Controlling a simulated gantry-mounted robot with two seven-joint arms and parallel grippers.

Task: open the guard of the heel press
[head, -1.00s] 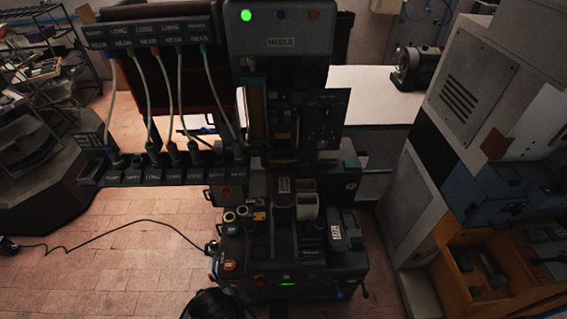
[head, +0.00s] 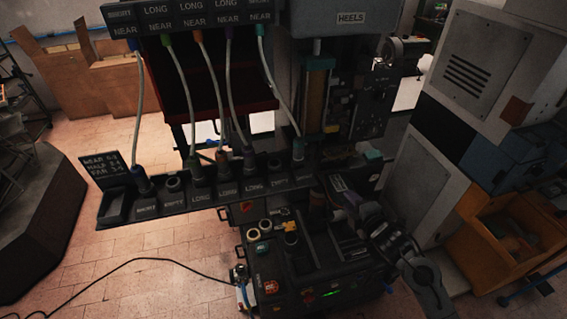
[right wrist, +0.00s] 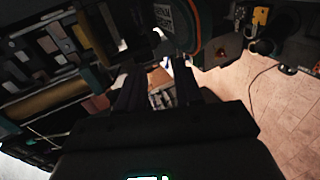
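The heel press (head: 350,18) stands in the middle of the head view, with a HEELS plate on its upper housing. I cannot surely make out its guard; a dark panel (head: 362,105) with small fittings shows below the housing. My right gripper (head: 352,203) is in front of the press, over its lower bed, with my arm reaching in from the lower right. In the right wrist view, the two dark fingers of the gripper (right wrist: 157,88) stand apart with nothing clearly between them. The press fills the upper part there, dark and close. My left gripper is out of view.
A rack (head: 185,205) of labelled sockets with hanging cables crosses the view left of the press. A grey cabinet (head: 485,70) and an orange bin (head: 505,235) stand to the right. A black cable (head: 120,268) lies on the open tiled floor.

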